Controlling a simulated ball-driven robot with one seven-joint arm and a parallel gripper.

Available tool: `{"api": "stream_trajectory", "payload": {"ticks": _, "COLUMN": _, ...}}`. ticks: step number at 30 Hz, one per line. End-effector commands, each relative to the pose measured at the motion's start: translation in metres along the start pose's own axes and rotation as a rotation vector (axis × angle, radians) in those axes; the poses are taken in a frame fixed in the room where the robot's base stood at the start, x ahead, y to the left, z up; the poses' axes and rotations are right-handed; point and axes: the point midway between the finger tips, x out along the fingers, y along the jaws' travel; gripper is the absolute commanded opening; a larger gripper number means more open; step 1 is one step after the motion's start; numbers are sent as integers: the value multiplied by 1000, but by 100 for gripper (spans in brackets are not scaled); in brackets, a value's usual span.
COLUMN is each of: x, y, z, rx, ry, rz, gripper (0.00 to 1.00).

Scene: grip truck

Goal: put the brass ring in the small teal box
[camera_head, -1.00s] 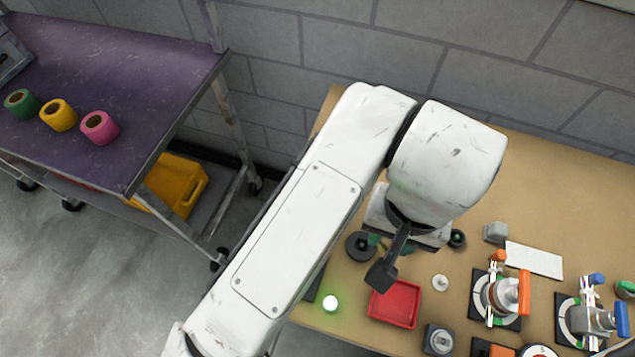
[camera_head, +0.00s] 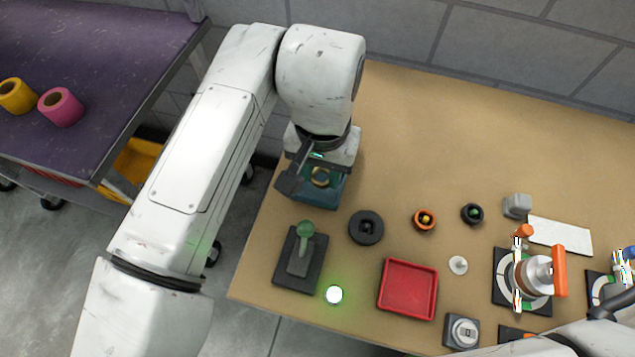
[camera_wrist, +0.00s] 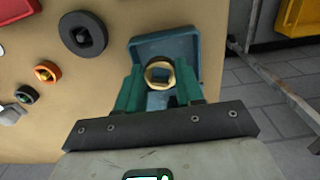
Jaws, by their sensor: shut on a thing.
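The brass ring (camera_head: 320,177) is between the fingers of my gripper (camera_head: 312,172), which is shut on it. In the wrist view the gold ring (camera_wrist: 160,65) sits between the green fingertips of my gripper (camera_wrist: 160,84). The small teal box (camera_head: 318,200) stands open on the table near its left edge. In the wrist view the teal box (camera_wrist: 150,47) lies behind the ring, which overlaps its opening. I cannot tell whether the ring is above the rim or below it. My arm hides part of the box in the head view.
A dark round disc (camera_head: 366,228) and a joystick on a black base (camera_head: 300,258) stand near the box. A red tray (camera_head: 408,290), an orange cup (camera_head: 425,219) and a black cup (camera_head: 472,213) are to the right. The table's back is clear.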

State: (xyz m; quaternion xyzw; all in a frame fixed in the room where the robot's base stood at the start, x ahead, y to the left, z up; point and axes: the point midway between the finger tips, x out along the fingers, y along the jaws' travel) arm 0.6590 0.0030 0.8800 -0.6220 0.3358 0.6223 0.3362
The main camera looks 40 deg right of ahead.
Motion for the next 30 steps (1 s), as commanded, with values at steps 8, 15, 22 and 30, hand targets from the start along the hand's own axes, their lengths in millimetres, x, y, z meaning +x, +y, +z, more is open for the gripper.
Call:
{"api": "stream_trajectory", "payload": {"ticks": 8, "x": 19, "y": -9, "z": -5, "rx": 0, "ry": 0, "rz": 0, "gripper": 6}}
{"api": "stream_trajectory", "payload": {"ticks": 15, "x": 42, "y": -8, "z": -5, "rx": 0, "ry": 0, "rz": 0, "gripper": 6}}
{"api": "stream_trajectory", "payload": {"ticks": 22, "x": 40, "y": -8, "z": -5, "rx": 0, "ry": 1, "rz": 1, "gripper": 6}}
{"api": "stream_trajectory", "payload": {"ticks": 30, "x": 43, "y": -8, "z": -4, "rx": 0, "ry": 0, "rz": 1, "gripper": 42}}
